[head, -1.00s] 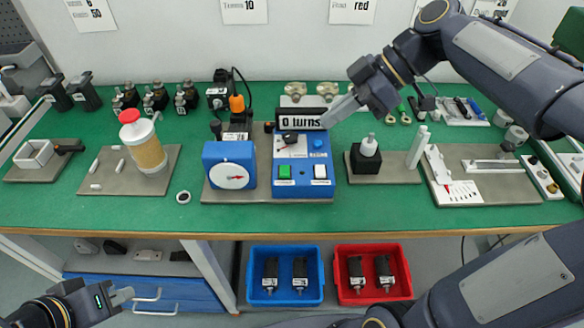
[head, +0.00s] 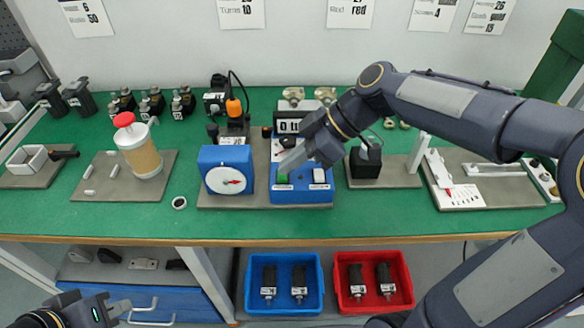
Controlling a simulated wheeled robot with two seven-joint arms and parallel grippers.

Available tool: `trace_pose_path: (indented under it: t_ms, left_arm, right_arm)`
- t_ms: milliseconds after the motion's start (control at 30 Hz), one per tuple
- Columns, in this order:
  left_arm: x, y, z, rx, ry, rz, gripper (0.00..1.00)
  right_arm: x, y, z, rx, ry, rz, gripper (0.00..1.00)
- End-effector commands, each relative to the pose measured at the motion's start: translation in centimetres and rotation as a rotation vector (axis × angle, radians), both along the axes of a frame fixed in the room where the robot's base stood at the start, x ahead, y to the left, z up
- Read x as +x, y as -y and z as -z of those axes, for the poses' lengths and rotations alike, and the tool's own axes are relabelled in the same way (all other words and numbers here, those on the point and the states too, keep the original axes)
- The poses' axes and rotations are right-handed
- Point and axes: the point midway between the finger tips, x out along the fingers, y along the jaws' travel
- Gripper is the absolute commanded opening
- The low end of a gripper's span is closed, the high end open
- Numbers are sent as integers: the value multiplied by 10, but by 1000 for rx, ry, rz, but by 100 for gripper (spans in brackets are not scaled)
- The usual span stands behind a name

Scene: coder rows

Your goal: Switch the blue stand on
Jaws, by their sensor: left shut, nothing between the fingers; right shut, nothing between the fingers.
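The blue stand (head: 302,197) sits on a grey plate near the middle of the green bench. Its front has a green button (head: 282,179) on the left and a white button (head: 319,176) on the right. A blue box with a white dial (head: 226,180) and red pointer stands just left of it. My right gripper (head: 284,170) is shut and empty, its tip just above or at the green button; I cannot tell whether they touch. It hides part of the stand's top and of the counter display. My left gripper (head: 124,307) is shut and empty, low at the left, below the bench edge.
A black block (head: 364,168) stands right of the stand. A red-capped jar (head: 140,150) stands at the left. A blue bin (head: 286,308) and a red bin (head: 371,305) sit below the bench. Green bench in front of the stand is clear.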

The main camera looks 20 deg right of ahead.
Motion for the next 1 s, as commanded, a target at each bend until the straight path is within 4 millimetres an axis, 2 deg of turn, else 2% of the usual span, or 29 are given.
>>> trace_pose_path:
  t_ms: [133, 533, 700, 767, 1000]
  left_arm:
    - [0, 0, 3, 0, 0, 0, 0]
    - [0, 0, 4, 0, 0, 0, 0]
    - [0, 0, 26, 0, 0, 0, 0]
    - [0, 0, 21, 0, -1, 0, 0]
    - [0, 0, 19, 0, 0, 0, 0]
  right_arm:
    - [-1, 0, 12, 0, -1, 0, 0]
    - [-2, 0, 14, 1, 2, 0, 0]
    - [-3, -1, 25, -13, 48, 0, 0]
    - [-2, 0, 19, -14, 50, 0, 0]
    - [-2, 0, 19, -15, 46, 0, 0]
